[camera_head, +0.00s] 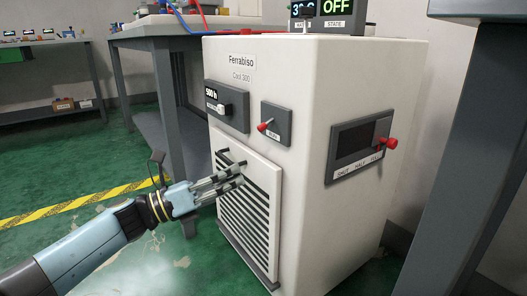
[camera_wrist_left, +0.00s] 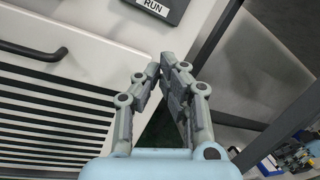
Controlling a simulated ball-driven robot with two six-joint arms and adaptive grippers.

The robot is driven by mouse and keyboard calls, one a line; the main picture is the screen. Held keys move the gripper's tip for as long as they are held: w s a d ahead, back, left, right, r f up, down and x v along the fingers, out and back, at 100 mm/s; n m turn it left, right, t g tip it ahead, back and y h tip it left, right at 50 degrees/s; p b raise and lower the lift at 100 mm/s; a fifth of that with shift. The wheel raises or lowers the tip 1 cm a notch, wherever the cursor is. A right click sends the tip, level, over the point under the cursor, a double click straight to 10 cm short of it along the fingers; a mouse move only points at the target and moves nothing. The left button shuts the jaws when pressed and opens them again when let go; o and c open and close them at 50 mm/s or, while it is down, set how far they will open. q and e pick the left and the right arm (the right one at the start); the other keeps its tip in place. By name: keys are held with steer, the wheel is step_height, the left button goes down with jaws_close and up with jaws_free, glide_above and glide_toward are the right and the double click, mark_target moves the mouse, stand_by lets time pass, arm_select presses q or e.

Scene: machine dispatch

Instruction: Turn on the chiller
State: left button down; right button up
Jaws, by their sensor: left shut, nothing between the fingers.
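The chiller (camera_head: 300,70) is a white cabinet marked "Ferrabiso Cool 300". On its front is a grey RUN switch plate (camera_head: 276,124) with a red-tipped lever (camera_head: 264,126). The plate's lower edge also shows at the top of the left wrist view (camera_wrist_left: 155,8); the lever is out of that view. A display box (camera_head: 330,10) on top reads "OFF" above "STATE". My left gripper (camera_head: 240,174) is shut and empty in front of the grille panel, below the RUN plate. Its fingers (camera_wrist_left: 170,68) also show in the left wrist view. My right gripper is not in view.
The front grille panel (camera_head: 250,222) has a black handle (camera_wrist_left: 34,51). A "500 h" unit (camera_head: 227,108) sits left of the RUN plate. A side panel (camera_head: 355,148) has a red knob (camera_head: 390,143) and marks SHUT, HALF, FULL. Grey tables flank the chiller.

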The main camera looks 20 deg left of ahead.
mark_target(277, 139)
arm_select(q)
steer(key=b+x, duration=0.1)
steer(key=x, duration=0.8)
steer(key=shift+w+d+f+b, duration=0.1)
steer(key=shift+w+d+b, duration=0.15)
steer(key=shift+b, duration=0.1)
steer(key=a+r, duration=0.2)
steer(key=shift+r, duration=0.4)
steer(key=shift+a+r, duration=0.15)
steer(key=shift+r, duration=0.15)
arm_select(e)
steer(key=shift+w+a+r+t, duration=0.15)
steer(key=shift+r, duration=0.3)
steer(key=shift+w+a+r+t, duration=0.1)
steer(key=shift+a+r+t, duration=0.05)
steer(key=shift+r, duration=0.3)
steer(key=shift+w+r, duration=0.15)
